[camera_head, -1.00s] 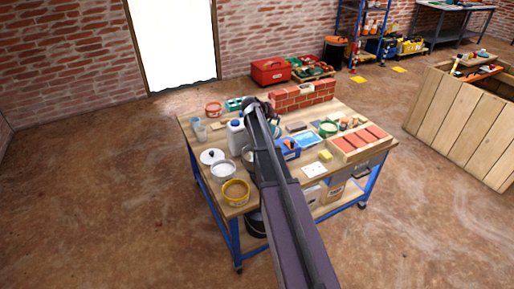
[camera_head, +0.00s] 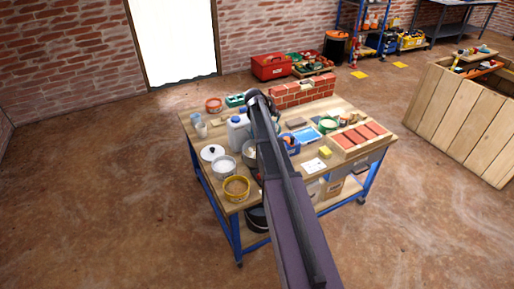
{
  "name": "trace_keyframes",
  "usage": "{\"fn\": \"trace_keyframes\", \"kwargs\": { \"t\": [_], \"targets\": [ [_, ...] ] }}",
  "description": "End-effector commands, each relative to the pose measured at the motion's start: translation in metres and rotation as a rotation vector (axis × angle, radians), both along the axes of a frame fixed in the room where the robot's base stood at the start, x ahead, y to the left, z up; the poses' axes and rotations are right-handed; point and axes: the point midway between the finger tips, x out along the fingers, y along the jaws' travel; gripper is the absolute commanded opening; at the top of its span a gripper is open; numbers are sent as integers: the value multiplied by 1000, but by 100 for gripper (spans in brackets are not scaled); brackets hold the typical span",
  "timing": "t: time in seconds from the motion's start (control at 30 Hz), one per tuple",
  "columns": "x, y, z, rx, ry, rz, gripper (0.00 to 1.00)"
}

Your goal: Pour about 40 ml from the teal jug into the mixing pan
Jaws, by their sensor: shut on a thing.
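My gripper (camera_head: 268,106) is at the far end of my arm, over the middle of the workbench, and its fingertips are mostly hidden behind the arm. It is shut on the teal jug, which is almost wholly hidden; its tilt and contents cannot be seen. A grey pan (camera_head: 248,157), which looks like the mixing pan, stands on the bench left of my arm. The arm covers its right part, and any liquid in it cannot be made out.
A white canister (camera_head: 238,132) stands close behind the pan. A low brick wall (camera_head: 303,91) closes the back.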

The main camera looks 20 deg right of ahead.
Motion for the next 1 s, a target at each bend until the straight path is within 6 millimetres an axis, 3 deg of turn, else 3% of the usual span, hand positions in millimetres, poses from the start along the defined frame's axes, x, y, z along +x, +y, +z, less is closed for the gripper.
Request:
{"fn": "trace_keyframes", "kwargs": {
  "t": [0.4, 1.0],
  "targets": [
    [1, -6, -4, 126, 39, 1, 0],
    [2, -8, -5, 146, 45, 0, 0]
  ]
}}
